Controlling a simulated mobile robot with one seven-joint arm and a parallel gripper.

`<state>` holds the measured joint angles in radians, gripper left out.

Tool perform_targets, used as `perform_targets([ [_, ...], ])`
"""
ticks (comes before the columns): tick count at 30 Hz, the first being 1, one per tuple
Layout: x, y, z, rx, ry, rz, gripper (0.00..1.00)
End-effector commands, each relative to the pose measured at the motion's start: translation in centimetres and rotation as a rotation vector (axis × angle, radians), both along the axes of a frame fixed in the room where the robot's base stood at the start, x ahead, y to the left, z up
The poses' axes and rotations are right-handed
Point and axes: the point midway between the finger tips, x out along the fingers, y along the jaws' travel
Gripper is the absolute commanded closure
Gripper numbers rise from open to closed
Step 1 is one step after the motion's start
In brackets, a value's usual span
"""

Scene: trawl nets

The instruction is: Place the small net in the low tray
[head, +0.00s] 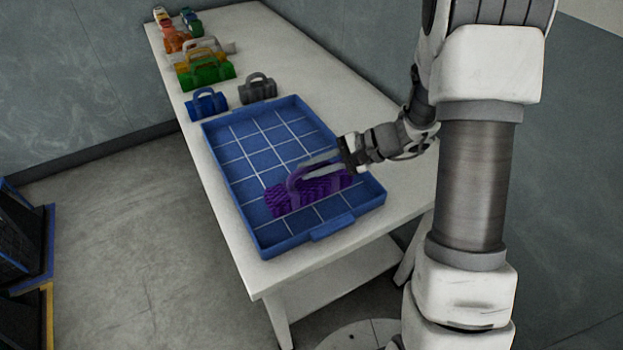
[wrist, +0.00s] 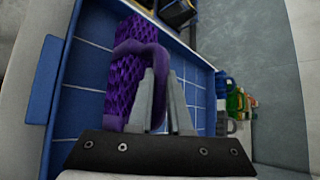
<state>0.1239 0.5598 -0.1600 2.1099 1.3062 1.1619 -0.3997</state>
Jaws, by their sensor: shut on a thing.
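A purple net roll with a handle (head: 284,200) is over the near part of the low blue tray (head: 221,173), which has a white grid on its floor. The net also shows in the wrist view (wrist: 120,85), inside the tray's walls (wrist: 61,65). My gripper (head: 306,164) is shut on the net's handle, reaching in from the right. In the wrist view the fingers (wrist: 167,85) meet the purple handle. I cannot tell whether the net touches the tray floor.
A blue roll (head: 206,104) and a grey roll (head: 258,90) stand behind the tray on the white table (head: 300,70). Green, orange and other coloured rolls line the table's far left side. Dark crates (head: 25,240) stand on the floor at left. The far tray cells are empty.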

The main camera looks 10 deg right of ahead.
Motion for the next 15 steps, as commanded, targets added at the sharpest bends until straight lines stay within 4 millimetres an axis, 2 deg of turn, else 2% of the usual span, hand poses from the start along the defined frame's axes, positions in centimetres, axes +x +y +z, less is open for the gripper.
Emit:
perform_targets([
  [7,-0.1,0.1,-3.5,0.001,0.004,0.001,1.00],
  [15,0.0,0.1,-3.7,0.001,-0.001,0.000,1.00],
])
